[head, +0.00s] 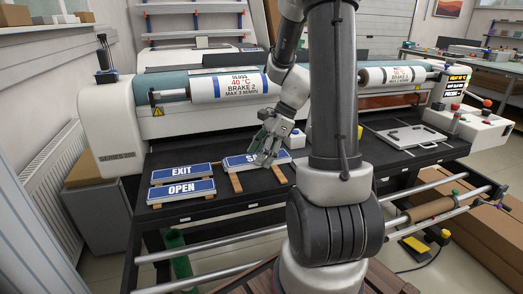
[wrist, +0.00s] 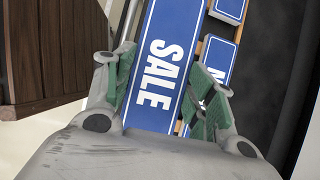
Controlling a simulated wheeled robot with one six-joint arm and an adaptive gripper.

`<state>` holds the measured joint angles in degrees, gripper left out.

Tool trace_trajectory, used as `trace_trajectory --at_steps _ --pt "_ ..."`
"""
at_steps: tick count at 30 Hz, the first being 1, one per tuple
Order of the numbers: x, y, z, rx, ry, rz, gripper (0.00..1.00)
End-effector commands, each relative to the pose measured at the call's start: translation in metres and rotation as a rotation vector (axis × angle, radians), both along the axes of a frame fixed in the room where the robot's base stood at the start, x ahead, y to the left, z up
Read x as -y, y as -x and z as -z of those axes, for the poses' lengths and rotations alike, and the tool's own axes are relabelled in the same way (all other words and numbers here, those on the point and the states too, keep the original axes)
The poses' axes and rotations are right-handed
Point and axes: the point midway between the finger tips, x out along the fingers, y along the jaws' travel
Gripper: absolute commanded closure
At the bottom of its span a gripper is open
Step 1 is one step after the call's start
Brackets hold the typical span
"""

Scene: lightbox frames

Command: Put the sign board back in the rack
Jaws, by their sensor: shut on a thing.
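My gripper (head: 268,147) is shut on the blue SALE sign board (wrist: 158,62). In the wrist view the fingers lie along its two long edges. In the head view the board (head: 238,161) is partly hidden by my gripper, with only its first letter clear. It appears to be above the rack; the height is hard to judge. The rack's bare wooden strips (head: 235,182) show in front of the board, right of the OPEN sign (head: 181,190). The EXIT sign (head: 182,172) lies behind OPEN. A sign beginning with N (wrist: 218,68) lies beside the held board in the wrist view.
The rack is on a black table (head: 220,205) in front of a roller machine (head: 170,110). A white panel with a handle (head: 410,136) lies at the right. Metal rails (head: 225,242) run along the front. A wooden slatted surface (wrist: 45,50) shows in the wrist view.

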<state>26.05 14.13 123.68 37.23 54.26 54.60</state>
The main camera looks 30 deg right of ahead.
Motion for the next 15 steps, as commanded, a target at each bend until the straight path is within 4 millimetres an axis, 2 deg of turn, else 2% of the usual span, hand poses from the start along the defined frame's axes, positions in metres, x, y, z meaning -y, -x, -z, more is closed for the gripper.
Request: trace_trajectory --at_steps 15 --pt "0.0 0.0 0.052 -0.001 0.0 0.0 0.75"
